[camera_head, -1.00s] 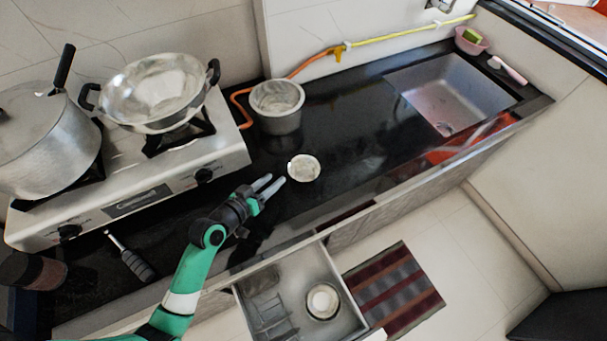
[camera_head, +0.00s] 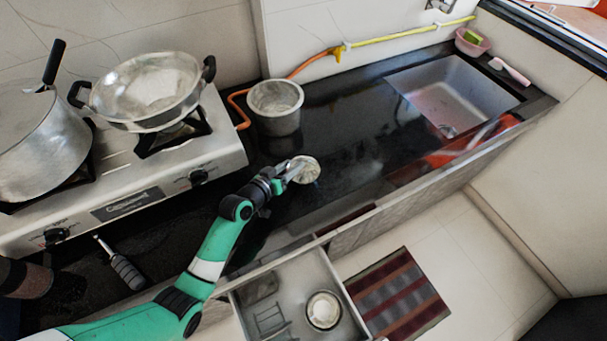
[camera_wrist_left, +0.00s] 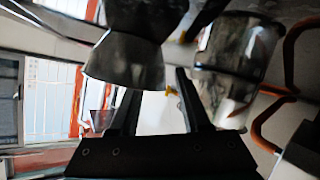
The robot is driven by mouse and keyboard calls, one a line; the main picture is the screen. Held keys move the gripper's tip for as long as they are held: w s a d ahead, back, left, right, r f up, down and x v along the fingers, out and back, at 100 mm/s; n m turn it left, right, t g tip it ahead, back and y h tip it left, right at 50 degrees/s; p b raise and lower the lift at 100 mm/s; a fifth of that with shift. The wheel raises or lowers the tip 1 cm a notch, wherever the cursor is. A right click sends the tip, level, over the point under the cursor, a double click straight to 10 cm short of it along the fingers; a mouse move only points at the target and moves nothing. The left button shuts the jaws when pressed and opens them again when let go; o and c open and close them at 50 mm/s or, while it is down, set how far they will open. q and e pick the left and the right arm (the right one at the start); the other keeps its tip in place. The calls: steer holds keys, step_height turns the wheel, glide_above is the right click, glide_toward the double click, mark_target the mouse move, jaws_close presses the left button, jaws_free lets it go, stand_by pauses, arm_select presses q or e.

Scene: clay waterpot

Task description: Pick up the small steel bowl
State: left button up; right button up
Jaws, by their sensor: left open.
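The small steel bowl (camera_head: 309,172) sits on the dark counter, in front of the large grey pot, in the head view. In the left wrist view a flared metal shape (camera_wrist_left: 123,62), likely this bowl, lies just beyond the fingertips. My left gripper (camera_head: 292,169) is open at the bowl's left side, its fingers overlapping the bowl's edge in the head view. Its two dark fingers (camera_wrist_left: 157,85) stand apart in the wrist view. Whether they touch the bowl, I cannot tell. My right gripper is not in view.
The grey pot (camera_head: 275,112) stands behind the bowl. A stove (camera_head: 120,195) with a wok (camera_head: 150,90) and a tall pot (camera_head: 35,150) is at left. The sink (camera_head: 450,85) is at right. An open drawer (camera_head: 345,285) below holds another bowl (camera_head: 323,310).

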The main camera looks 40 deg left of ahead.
arm_select(q)
jaws_close()
stand_by(0.3)
